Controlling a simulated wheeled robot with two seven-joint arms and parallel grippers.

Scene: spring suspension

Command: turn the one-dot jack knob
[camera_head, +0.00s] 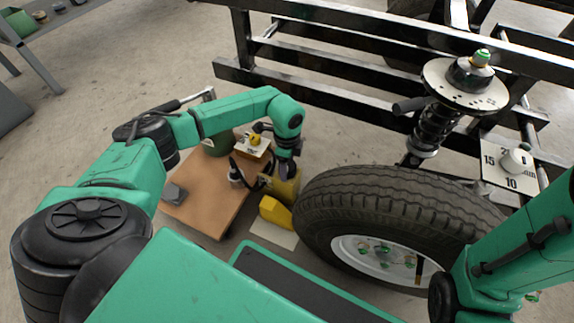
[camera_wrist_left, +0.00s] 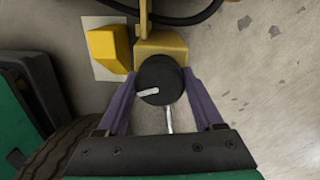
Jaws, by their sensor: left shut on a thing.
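A round black knob (camera_wrist_left: 158,72) with a pale pointer bar sits in front of a yellow jack body (camera_wrist_left: 160,47) in the left wrist view. My left gripper (camera_wrist_left: 160,82) has its two purple fingers on either side of the knob and is shut on it. No dot marking can be made out on the knob. In the head view my left gripper (camera_head: 287,170) reaches down to the yellow jack (camera_head: 285,188) beside the tyre, and the gripper hides the knob there. My right arm comes in at the right, but its gripper is out of view.
A large tyre (camera_head: 395,195) stands just right of the jack. A yellow wedge (camera_head: 275,212) lies on a pale sheet in front. A brown board (camera_head: 205,195) carries small items at left. A spring strut (camera_head: 436,130) and a numbered dial plate (camera_head: 497,178) are at the right.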

